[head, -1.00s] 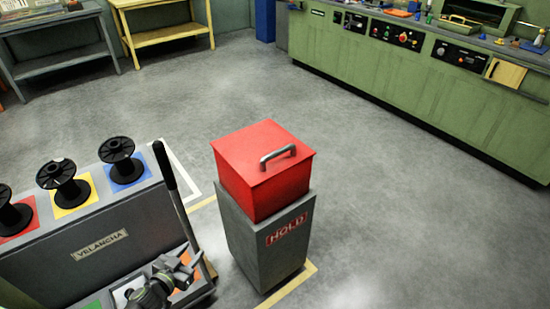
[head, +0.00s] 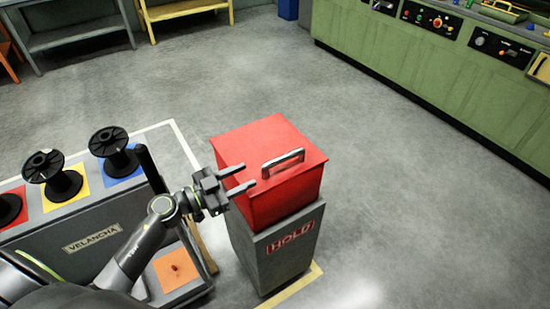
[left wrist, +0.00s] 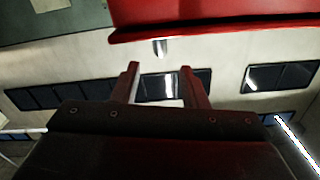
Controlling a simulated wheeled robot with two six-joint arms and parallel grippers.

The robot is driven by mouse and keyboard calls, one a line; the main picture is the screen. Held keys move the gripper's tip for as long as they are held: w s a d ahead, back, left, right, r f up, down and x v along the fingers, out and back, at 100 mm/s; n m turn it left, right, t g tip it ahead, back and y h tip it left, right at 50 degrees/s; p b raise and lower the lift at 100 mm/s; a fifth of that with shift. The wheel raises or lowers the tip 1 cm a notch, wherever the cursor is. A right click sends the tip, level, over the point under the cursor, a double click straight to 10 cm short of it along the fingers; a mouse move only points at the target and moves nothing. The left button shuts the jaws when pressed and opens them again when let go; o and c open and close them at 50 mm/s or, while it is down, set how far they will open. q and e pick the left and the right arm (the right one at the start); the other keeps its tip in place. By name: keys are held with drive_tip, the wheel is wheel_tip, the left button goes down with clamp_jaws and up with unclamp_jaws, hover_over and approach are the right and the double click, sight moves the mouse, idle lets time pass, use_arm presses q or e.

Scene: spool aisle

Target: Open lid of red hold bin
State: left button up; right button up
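The red hold bin (head: 265,205) is a red box on a grey pedestal marked HOLD (head: 290,245). Its red lid (head: 240,147) lies flat and closed, with a metal bar handle (head: 283,163) on top near the right side. My left gripper (head: 249,177) reaches in from the left, its two fingers apart and empty, pointing at the handle and just short of it. In the left wrist view the open fingers (left wrist: 161,70) show below a red part of the bin (left wrist: 210,22); a small metal piece there may be the handle. My right gripper is not in view.
A grey spool stand (head: 95,235) marked VELANCHA, with black spools on coloured squares, stands left of the bin. A green counter (head: 430,75) runs along the back right. Open grey floor (head: 400,200) lies between the bin and the counter.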

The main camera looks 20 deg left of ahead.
sight(264, 167)
use_arm(q)
drive_tip(key=x, duration=0.4)
drive_tip(key=shift+r, duration=0.1)
drive_tip(key=x, duration=0.5)
drive_tip(key=shift+w+d, duration=0.25)
drive_tip(key=shift+w, duration=0.1)
drive_tip(key=shift+c, duration=0.2)
drive_tip(key=c, duration=0.5)
clamp_jaws()
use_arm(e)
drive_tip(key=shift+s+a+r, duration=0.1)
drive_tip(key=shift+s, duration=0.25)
